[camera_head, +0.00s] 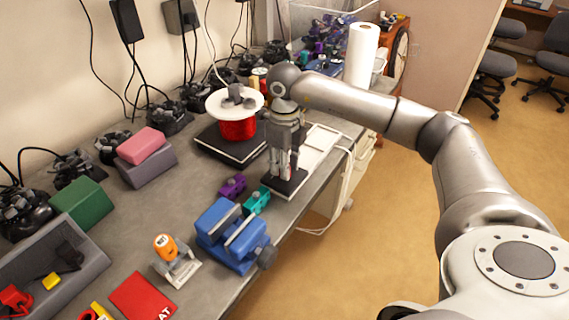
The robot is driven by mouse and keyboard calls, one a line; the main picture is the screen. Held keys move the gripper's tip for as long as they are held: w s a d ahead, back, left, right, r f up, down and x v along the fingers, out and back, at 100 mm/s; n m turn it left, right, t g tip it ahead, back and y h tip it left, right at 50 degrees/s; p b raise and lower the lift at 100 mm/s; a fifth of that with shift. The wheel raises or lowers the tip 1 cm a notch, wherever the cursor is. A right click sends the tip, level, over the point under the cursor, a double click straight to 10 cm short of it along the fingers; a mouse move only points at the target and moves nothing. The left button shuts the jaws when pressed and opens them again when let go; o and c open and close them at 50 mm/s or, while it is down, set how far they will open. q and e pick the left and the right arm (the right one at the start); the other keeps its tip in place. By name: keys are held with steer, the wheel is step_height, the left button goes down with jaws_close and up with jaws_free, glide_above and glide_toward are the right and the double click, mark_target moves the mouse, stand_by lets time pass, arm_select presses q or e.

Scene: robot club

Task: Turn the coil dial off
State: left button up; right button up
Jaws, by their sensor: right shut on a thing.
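The coil (238,128) is red wire on a white spool, standing on a black base (218,147) at the back of the workbench. A small black panel (292,187) lies at the bench's right edge, in front of the coil. My right gripper (284,176) points straight down at this panel, its fingers closed together. It is shut on what I take to be the coil dial, which the fingers hide, so I cannot tell its setting. My left gripper is not in view.
A blue vise (232,236), a purple block (232,186) and a teal block (257,201) stand in front of the gripper. A white tray (320,142) with cables lies behind it. A paper roll (361,55) stands further back. Several black chargers line the wall.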

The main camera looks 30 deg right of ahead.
steer(key=shift+w+r, duration=0.1)
steer(key=o, duration=1.1)
steer(key=shift+c, duration=0.2)
step_height(320, 180, up, 12)
